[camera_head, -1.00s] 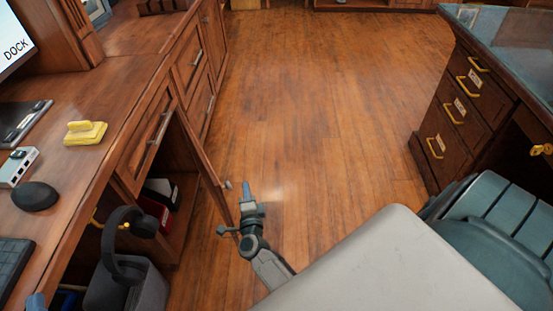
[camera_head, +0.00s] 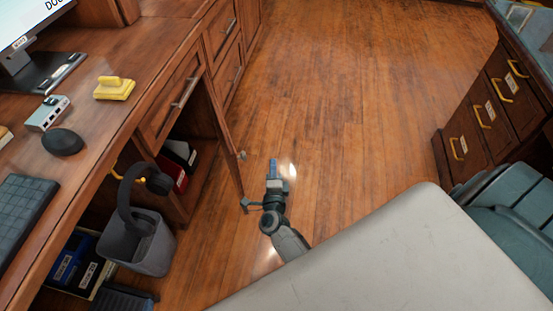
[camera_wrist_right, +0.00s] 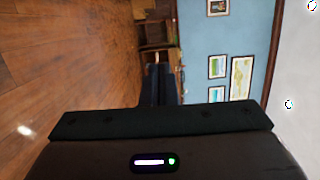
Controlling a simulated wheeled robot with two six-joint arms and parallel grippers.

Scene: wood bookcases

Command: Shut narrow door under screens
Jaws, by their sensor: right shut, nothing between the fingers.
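The narrow wooden door (camera_head: 223,135) stands open below the desk top. It is seen nearly edge-on, with a small round knob (camera_head: 242,155) near its free edge. The open cabinet behind it holds red and dark binders (camera_head: 175,172). A screen (camera_head: 28,22) stands on the desk at the upper left. My right gripper (camera_head: 273,168) is shut and empty, just right of the door and its knob. Contact with the door cannot be made out. In the right wrist view the dark gripper (camera_wrist_right: 160,85) points across the room, and the door does not show. My left gripper is out of view.
A dark wood desk with yellow handles (camera_head: 485,115) and a green chair (camera_head: 510,205) are at the right. Wooden floor (camera_head: 340,90) lies clear between.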

